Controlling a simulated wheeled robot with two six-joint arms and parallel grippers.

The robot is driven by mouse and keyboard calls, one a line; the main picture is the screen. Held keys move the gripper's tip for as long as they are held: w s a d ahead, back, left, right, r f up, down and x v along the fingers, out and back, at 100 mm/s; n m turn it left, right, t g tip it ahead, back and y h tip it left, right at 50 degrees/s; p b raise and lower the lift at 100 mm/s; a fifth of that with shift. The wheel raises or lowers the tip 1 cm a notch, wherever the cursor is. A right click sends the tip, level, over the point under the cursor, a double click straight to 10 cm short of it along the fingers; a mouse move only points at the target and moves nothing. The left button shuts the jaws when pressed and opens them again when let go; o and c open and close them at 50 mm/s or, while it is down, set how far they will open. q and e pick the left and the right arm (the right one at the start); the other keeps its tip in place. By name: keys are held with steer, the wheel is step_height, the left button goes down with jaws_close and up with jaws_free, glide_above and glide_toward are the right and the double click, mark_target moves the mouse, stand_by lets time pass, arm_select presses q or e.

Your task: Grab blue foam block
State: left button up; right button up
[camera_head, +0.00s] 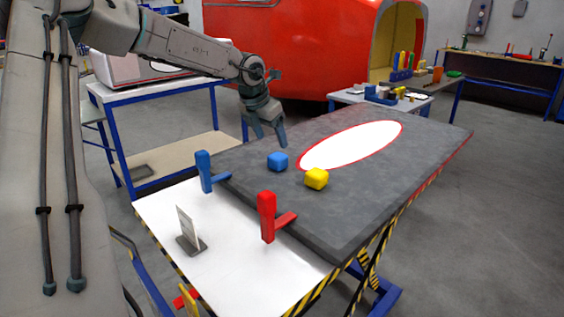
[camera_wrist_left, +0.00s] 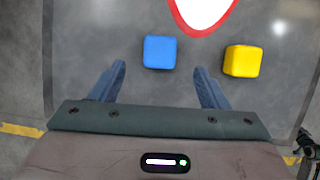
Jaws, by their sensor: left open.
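The blue foam block (camera_head: 278,161) sits on the dark grey tabletop, left of a yellow block (camera_head: 316,179). My left gripper (camera_head: 268,144) is above the table just behind the blue block in the head view, pointing down, open and empty. In the left wrist view, the blue block (camera_wrist_left: 160,51) lies ahead of the gap between the open fingers (camera_wrist_left: 160,88), a little beyond their tips. The yellow block (camera_wrist_left: 242,61) is to the right, outside the right finger.
A white oval with a red rim (camera_head: 352,146) marks the grey panel (camera_head: 420,142). A blue clamp (camera_head: 205,171) and a red clamp (camera_head: 268,215) stand at the panel's near edge. A small card holder (camera_head: 190,232) stands on the white tabletop. A red train nosecone (camera_head: 290,45) is behind.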

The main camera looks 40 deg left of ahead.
mark_target(277, 155)
arm_select(q)
steer(key=x, duration=0.3)
steer(key=shift+w+f, duration=0.1)
steer(key=shift+w, duration=0.05)
steer(key=shift+p+x, duration=0.75)
steer(key=shift+x, duration=1.85)
arm_select(e)
steer(key=f, duration=0.3)
steer(key=s+f, duration=0.1)
steer(key=f, duration=0.1)
steer(key=shift+d, duration=0.2)
arm_select(q)
steer(key=c, duration=1.1)
